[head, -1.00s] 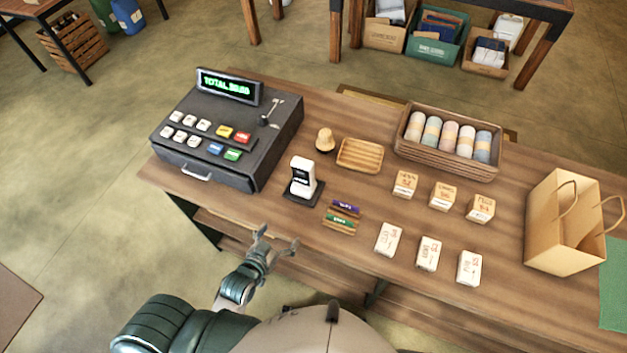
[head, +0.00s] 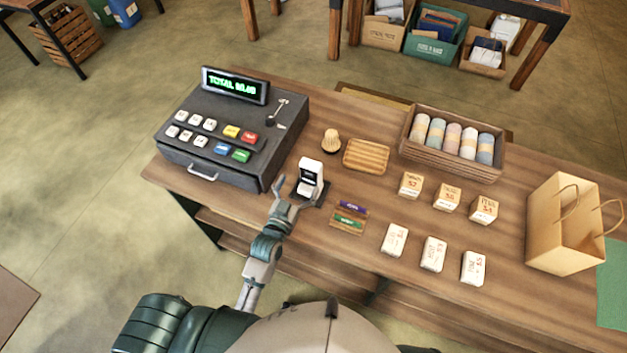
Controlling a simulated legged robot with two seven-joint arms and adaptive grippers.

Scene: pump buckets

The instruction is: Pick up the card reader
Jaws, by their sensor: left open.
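The card reader (head: 311,176) is a small white upright device with a dark screen, standing on a dark base on the wooden counter, just right of the cash register. My left gripper (head: 293,189) is open at the reader's lower left side, with its fingers pointing toward it. One finger reaches up left of the reader and the other is close to its base. I cannot tell whether a finger touches it. My right gripper is not in view.
The cash register (head: 220,128) stands close on the left. A wooden stamp (head: 331,142), a slatted tray (head: 366,156) and small purple and green signs (head: 349,217) are near the reader. Several small boxes (head: 433,254), a basket of rolls (head: 452,136) and a paper bag (head: 567,225) fill the right side.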

